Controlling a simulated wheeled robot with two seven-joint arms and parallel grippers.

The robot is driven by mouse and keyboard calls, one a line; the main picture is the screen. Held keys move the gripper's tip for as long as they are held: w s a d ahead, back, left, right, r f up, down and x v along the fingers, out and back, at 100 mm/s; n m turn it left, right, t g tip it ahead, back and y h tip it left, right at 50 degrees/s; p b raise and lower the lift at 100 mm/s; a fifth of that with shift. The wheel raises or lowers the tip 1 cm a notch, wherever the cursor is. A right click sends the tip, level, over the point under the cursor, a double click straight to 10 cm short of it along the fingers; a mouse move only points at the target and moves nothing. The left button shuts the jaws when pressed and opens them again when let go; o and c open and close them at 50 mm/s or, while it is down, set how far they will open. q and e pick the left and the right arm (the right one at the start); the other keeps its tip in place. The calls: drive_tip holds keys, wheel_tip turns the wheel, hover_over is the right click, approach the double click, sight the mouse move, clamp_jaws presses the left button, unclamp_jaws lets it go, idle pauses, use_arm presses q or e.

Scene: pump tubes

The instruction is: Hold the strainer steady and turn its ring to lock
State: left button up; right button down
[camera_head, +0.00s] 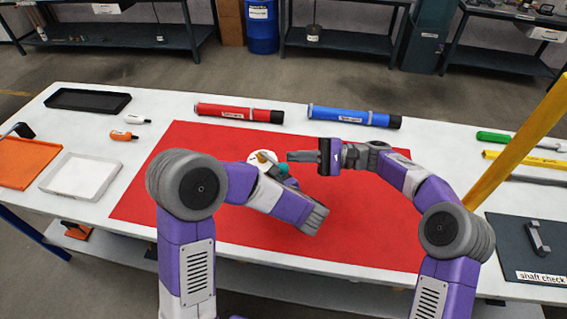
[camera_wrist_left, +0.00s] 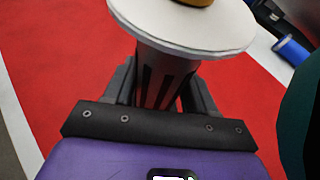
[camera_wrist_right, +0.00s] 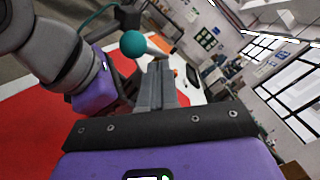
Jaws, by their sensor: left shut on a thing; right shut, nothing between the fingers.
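The strainer (camera_wrist_left: 165,72) stands on the red mat, a dark slotted cylinder under a wide white disc (camera_wrist_left: 190,25) with an orange-brown top piece. In the head view the white disc (camera_head: 262,159) shows just left of my right fingertips. My left gripper (camera_wrist_left: 160,85) is shut on the slotted body below the disc; in the head view my arm hides most of this grip. My right gripper (camera_head: 291,156) is shut and empty, pointing left.
The red mat (camera_head: 180,190) has free room around the strainer. A red tube (camera_head: 238,113) and a blue tube (camera_head: 355,117) lie behind it. A white tray (camera_head: 115,178) and orange tray (camera_head: 60,160) are left. A yellow post (camera_head: 520,140) rises at right.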

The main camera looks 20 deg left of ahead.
sight(287, 166)
drive_tip(key=shift+s+a, duration=0.1)
drive_tip(key=shift+s, duration=0.1)
idle(0.6)
drive_tip(key=shift+s+a, duration=0.1)
drive_tip(key=shift+s, duration=0.1)
drive_tip(key=shift+s+a+g, duration=0.15)
drive_tip(key=shift+s+a, duration=0.25)
drive_tip(key=shift+s, duration=0.4)
drive_tip(key=shift+s+a+g, duration=0.15)
drive_tip(key=shift+s+a, duration=0.2)
drive_tip(key=shift+s, duration=0.45)
idle(1.0)
drive_tip(key=shift+s+a+f, duration=0.1)
drive_tip(key=shift+s+a, duration=0.2)
drive_tip(key=shift+s, duration=0.55)
drive_tip(key=shift+s+a, duration=0.25)
drive_tip(key=shift+s, duration=0.6)
idle(1.5)
drive_tip(key=shift+w, duration=0.1)
drive_tip(key=shift+w+d, duration=0.25)
drive_tip(key=shift+w, duration=0.6)
drive_tip(key=shift+w+d, duration=0.25)
drive_tip(key=shift+w, duration=0.6)
drive_tip(key=shift+w+f, duration=0.1)
drive_tip(key=shift+w, duration=0.05)
